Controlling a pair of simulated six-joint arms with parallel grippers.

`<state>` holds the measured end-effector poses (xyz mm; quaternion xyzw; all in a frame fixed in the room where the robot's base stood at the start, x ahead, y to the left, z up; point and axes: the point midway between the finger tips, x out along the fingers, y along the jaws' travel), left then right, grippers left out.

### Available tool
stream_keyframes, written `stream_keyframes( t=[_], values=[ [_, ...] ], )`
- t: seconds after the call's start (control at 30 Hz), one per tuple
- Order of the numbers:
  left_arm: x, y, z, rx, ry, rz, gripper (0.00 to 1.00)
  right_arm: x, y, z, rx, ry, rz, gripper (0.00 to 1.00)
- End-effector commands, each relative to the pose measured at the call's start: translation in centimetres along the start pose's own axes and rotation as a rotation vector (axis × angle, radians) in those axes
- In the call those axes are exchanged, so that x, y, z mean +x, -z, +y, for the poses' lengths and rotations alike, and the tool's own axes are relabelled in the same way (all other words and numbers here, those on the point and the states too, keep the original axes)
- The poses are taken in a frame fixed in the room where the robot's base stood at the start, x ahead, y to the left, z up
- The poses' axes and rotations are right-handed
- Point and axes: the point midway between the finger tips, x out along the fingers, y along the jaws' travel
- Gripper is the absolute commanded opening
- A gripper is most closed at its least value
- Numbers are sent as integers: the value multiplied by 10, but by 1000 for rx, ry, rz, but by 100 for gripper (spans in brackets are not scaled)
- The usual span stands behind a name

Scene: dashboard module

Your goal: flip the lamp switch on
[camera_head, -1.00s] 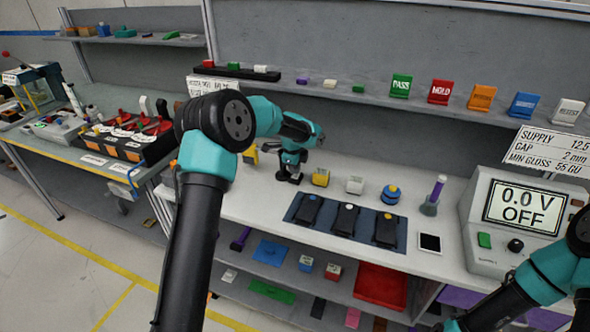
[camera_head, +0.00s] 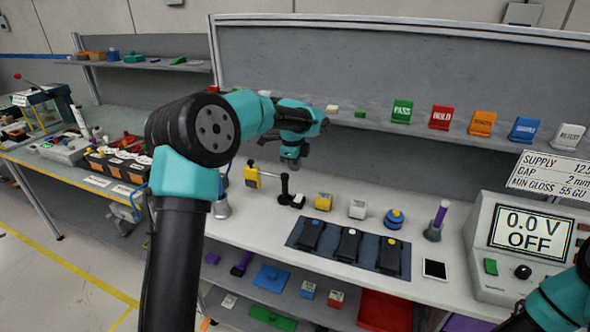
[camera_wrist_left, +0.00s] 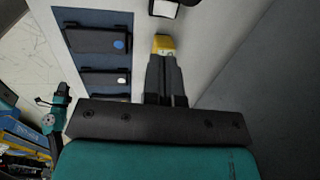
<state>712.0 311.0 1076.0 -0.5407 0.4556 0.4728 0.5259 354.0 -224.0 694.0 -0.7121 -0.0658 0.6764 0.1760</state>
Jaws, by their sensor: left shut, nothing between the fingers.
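No part in view is clearly marked as the lamp switch. The power supply (camera_head: 530,245) on the right reads 0.0 V OFF and has a green button (camera_head: 490,266) and a black knob (camera_head: 523,271). Three black units (camera_head: 348,245) with coloured dots lie on a blue mat (camera_head: 327,257). My right gripper is out of view.
A yellow block (camera_head: 323,202), a white block (camera_head: 357,209) and a blue round piece (camera_head: 393,219) stand behind the mat. A yellow clamp (camera_head: 252,176) is left of the post. A purple-handled tool (camera_head: 437,220) stands right. Coloured cards line the shelf above.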

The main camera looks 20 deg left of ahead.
Motion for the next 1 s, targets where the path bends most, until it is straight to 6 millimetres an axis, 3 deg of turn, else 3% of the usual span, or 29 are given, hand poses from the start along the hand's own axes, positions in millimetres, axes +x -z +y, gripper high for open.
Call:
stream_keyframes(
  t=[0.23,0.4,0.7,1.0],
  values=[
    [0,0,-2,0,6,0,0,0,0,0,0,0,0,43],
    [1,0,-15,1,55,0,0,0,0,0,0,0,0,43],
    [2,0,-15,1,54,0,0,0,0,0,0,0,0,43],
    [29,0,-15,1,50,0,0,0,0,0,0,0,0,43]
  ],
)
